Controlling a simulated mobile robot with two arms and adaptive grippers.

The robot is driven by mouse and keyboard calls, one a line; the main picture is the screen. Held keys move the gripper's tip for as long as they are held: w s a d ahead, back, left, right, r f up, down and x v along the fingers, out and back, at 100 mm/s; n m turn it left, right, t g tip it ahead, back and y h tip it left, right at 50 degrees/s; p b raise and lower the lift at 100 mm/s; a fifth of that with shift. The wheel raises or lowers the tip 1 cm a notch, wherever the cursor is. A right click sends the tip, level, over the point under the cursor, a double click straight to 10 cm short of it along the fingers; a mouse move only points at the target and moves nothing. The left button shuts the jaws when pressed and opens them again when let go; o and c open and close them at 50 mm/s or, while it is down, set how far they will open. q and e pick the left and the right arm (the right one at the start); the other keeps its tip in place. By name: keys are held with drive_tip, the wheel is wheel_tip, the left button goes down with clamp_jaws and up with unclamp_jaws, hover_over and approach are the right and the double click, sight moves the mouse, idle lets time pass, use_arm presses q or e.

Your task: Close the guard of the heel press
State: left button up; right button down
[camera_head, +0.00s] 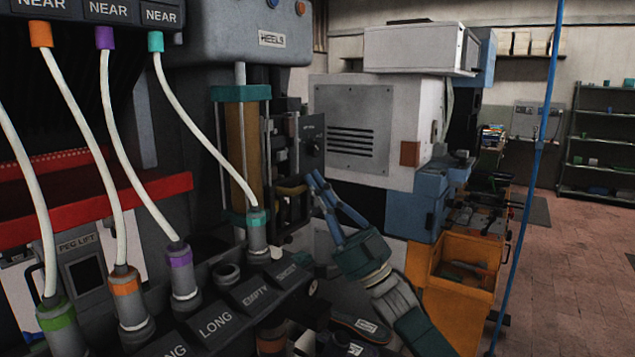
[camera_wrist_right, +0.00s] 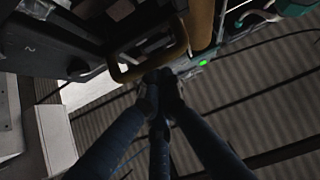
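The heel press (camera_head: 240,40) stands at left centre in the head view, with a "HEELS" plate on its grey head. Below it is a tall amber panel (camera_head: 241,150) between teal bands. I cannot tell for sure which part is the guard. A tan loop handle (camera_head: 290,190) sticks out at the press; it also shows in the wrist view (camera_wrist_right: 125,75). My right gripper (camera_head: 313,177) has its blue fingers drawn together, dark tips (camera_wrist_right: 160,90) at the handle's lower edge. Whether they touch or grip it is unclear. My left gripper is out of view.
Several hoses (camera_head: 185,110) run down to labelled sockets at the left. A grey and white machine (camera_head: 365,130) and an orange bin (camera_head: 460,265) stand behind my right arm. A blue pole (camera_head: 530,190) rises at right; open floor (camera_head: 575,270) lies beyond.

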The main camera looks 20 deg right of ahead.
wheel_tip(320, 180, down, 11)
drive_tip(key=b, duration=0.8)
drive_tip(key=shift+s, duration=0.1)
